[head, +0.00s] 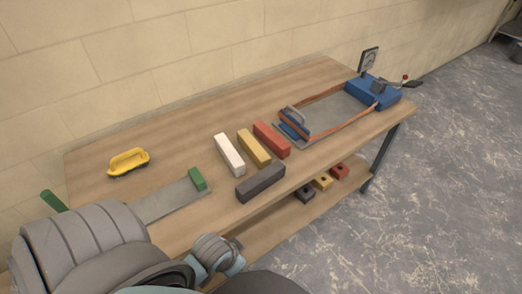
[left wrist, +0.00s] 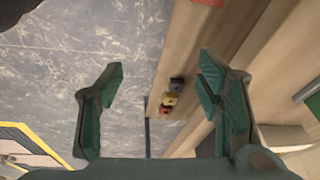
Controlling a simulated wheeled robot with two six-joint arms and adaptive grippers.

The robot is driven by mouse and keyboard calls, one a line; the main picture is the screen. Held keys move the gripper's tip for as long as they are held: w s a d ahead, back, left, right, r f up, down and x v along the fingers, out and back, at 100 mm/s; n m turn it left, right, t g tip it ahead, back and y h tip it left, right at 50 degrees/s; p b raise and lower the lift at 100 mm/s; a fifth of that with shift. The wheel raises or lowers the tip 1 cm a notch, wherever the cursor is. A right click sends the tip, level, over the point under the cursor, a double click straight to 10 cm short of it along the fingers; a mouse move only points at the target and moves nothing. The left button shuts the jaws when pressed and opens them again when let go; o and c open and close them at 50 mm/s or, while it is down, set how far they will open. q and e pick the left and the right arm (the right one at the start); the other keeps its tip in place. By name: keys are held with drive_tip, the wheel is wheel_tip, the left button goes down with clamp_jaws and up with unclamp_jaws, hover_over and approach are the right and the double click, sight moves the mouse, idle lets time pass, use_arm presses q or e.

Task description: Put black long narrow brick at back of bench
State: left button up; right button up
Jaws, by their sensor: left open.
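The black long narrow brick (head: 260,184) lies on the bench top (head: 315,78) close to its front edge. It lies just in front of a row of white (head: 229,155), yellow (head: 254,148) and red (head: 271,140) long bricks. The back strip of the bench, along the wall, is bare behind these bricks. My left gripper (left wrist: 162,92) shows in the left wrist view, open and empty, with the floor and the bench side beyond its fingers. I cannot make out the black long brick in that view. My right gripper is not in view.
A blue float (head: 293,126), a grey board with an orange frame and a blue gauge device (head: 373,92) occupy the right. Small holed bricks (head: 322,181) sit on the lower shelf.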

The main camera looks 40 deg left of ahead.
use_arm(q)
drive_tip(key=w+r+m, duration=0.1)
drive_tip(key=w+r, duration=0.3)
drive_tip(key=t+h, duration=0.1)
drive_tip(key=h, duration=0.1)
approach(261, 176)
drive_tip(key=b+x, duration=0.3)
drive_tip(key=x, duration=0.7)
drive_tip(key=shift+f, duration=0.45)
drive_tip(key=shift+r, duration=0.1)
clamp_jaws()
